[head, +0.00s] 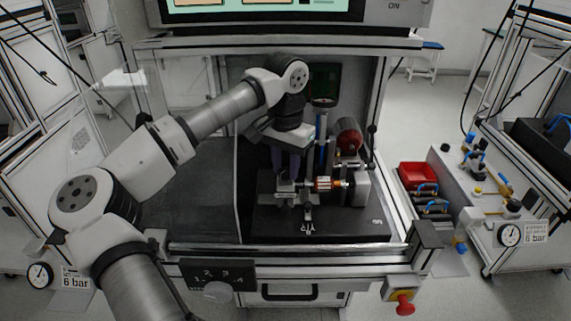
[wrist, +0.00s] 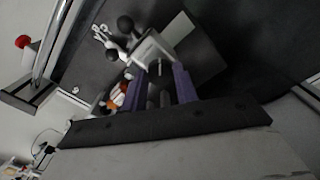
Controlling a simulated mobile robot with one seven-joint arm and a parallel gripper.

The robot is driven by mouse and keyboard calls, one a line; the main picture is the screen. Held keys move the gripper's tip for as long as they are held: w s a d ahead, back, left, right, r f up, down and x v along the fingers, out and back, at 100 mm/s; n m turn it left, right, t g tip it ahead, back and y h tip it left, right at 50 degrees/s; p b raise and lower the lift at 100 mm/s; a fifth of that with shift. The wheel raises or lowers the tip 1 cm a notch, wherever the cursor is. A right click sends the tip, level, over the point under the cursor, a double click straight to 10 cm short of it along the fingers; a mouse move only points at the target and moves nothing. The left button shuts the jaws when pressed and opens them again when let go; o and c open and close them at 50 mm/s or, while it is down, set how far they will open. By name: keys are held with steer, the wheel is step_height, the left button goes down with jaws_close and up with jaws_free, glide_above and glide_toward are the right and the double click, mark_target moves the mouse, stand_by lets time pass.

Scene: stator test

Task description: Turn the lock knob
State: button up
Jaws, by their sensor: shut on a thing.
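My gripper (head: 285,184) reaches down from above onto the left end of a black test fixture (head: 335,226) on the bench. Its two purple fingers also show in the wrist view (wrist: 158,72), one on each side of a dark rounded part (wrist: 153,96) that looks like the lock knob. The fingers are closed about this part, beside a light grey block (wrist: 165,43). The knob's outline is mostly hidden by the fingers, and its turn angle cannot be told. A stator with copper windings (head: 324,184) sits just right of the gripper.
A red cylinder (head: 348,138) and a blue upright (head: 322,140) stand behind the stator. A black ball handle (wrist: 125,24) rises near the fingers. A dark mat (head: 200,205) lies clear to the left. A red bin (head: 417,176) stands at right.

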mark_target(286, 170)
steer(key=shift+w+r, duration=0.1)
steer(key=o, duration=1)
steer(key=shift+c, duration=0.2)
step_height(286, 170, up, 14)
steer(key=b, duration=0.1)
